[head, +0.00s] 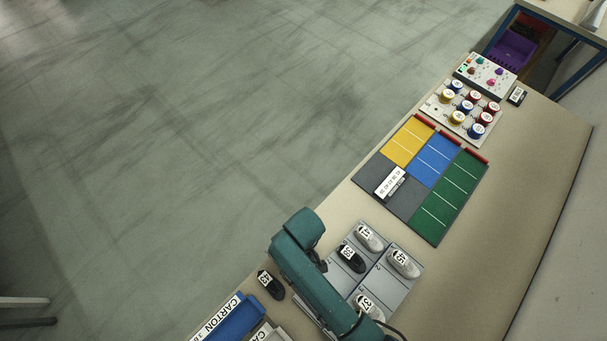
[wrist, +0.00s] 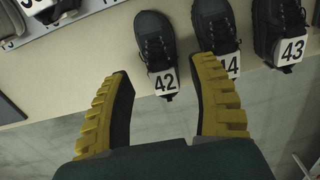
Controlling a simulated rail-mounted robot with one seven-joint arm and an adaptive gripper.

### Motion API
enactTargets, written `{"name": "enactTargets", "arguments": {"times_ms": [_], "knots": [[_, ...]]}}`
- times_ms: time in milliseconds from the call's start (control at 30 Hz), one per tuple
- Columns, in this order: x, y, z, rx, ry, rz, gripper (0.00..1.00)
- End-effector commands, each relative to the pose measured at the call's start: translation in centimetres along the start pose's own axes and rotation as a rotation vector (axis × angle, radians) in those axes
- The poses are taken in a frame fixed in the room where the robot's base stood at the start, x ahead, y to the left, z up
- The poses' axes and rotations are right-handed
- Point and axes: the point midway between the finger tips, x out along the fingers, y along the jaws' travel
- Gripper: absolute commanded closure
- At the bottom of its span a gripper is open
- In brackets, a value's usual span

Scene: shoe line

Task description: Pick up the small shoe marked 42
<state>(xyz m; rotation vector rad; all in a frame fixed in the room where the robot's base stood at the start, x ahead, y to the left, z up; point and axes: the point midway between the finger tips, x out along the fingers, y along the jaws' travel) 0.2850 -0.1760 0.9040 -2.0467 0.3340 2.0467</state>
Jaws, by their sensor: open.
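The small shoe marked 42 (wrist: 153,35) is black with laces and a white number tag at its near end. In the wrist view it lies on the beige table top, near the edge. My gripper (wrist: 164,72) is open, its two yellow ribbed fingers pointing towards the shoe. The tag shows between the fingertips and the shoe body beyond them; I cannot tell the height gap. Nothing is held. In the head view I cannot make out this shoe, and my arm hides the gripper.
Dark shoes marked 44 (wrist: 214,22) and 43 (wrist: 278,25) lie close to the right; the right finger partly covers the 44 tag. A grey tray (head: 400,288) with several tagged shoes is beside my arm. A coloured mat (head: 452,195) lies farther along the table.

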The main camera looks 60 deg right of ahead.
Motion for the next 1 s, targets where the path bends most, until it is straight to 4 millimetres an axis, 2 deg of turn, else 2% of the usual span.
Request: {"name": "enactTargets", "arguments": {"times_ms": [100,233,500,567,800,1000], "knots": [[2.3,0.0,-0.4,0.0,-0.004,0.0,0.4],[4.2,0.1,-0.5,0.0,-0.002,0.0,0.4],[4.6,0.1,-0.6,0.0,0.001,0.0,0.4],[4.6,0.1,-0.6,0.0,0.0,0.0,0.49],[4.6,0.1,-0.5,0.0,0.0,0.0,0.93],[4.6,0.0,-0.5,0.0,0.0,0.0,0.93]]}}
